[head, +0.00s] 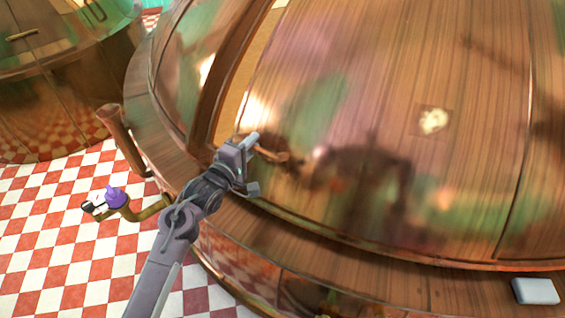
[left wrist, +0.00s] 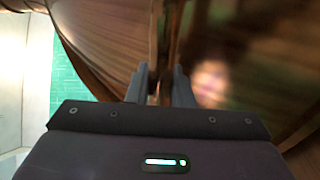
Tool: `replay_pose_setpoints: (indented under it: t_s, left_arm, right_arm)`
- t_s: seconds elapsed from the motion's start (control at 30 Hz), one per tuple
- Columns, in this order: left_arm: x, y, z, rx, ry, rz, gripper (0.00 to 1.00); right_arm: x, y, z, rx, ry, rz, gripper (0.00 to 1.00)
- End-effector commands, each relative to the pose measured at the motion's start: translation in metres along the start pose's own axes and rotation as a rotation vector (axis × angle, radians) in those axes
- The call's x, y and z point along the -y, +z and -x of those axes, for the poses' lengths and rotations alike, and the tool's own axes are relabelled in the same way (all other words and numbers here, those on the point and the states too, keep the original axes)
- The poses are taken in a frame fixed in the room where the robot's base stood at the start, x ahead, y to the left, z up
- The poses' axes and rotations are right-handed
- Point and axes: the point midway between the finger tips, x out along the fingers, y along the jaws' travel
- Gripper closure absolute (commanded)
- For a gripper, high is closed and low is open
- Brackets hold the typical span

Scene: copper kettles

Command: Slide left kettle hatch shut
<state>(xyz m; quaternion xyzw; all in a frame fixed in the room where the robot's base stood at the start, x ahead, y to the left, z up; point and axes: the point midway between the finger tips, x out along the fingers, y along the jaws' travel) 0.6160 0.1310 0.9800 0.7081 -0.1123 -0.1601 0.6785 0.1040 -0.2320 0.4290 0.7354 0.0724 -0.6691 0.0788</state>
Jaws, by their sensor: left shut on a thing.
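The left kettle (head: 175,85) is a big rounded vessel of shiny copper with wood-like grain. Its hatch (head: 340,90) is a wide curved panel. A narrow gap (head: 243,80) with a tan inside shows between the hatch's left edge and the dark upright frame. A small copper handle (head: 273,154) sticks out near the hatch's lower left edge. My left gripper (head: 253,162) is shut on this handle, and its fingers partly hide it. In the left wrist view both fingers (left wrist: 163,88) point at the copper surface. My right gripper is in neither view.
A copper ledge (head: 330,245) runs around below the hatch, with a pale grey block (head: 535,291) at the lower right. A curved pipe with a purple-topped piece (head: 115,197) juts out at left. Another copper kettle (head: 50,90) stands upper left. Red-and-white checked floor (head: 50,240) lies between.

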Motion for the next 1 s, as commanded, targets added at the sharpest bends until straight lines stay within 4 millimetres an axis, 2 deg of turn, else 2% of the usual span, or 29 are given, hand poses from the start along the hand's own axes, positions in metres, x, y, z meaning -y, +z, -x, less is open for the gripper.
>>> replay_pose_setpoints:
  t_s: [0.03,0.1,0.4,0.5,0.7,0.97,1.0]
  left_arm:
    - [0.010,-0.024,-0.002,-0.009,-0.017,-0.011,1.00]
    - [0.012,-0.045,-0.006,0.006,-0.021,-0.018,1.00]
    - [0.012,-0.131,-0.017,0.063,-0.026,-0.022,1.00]
    - [0.008,-0.153,-0.017,0.073,-0.024,-0.010,1.00]
    - [0.003,-0.173,-0.015,0.082,-0.021,0.005,1.00]
    - [0.001,-0.175,-0.014,0.081,-0.018,0.005,1.00]
    - [0.001,-0.175,-0.014,0.081,-0.017,0.004,0.79]
  right_arm:
    - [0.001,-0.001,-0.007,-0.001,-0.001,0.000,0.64]
    - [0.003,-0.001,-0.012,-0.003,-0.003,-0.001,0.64]
    - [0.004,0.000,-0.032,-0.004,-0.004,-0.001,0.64]
    - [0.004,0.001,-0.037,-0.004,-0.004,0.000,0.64]
    - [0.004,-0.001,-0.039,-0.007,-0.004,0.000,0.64]
    - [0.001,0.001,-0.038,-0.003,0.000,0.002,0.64]
    - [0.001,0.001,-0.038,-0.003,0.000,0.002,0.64]
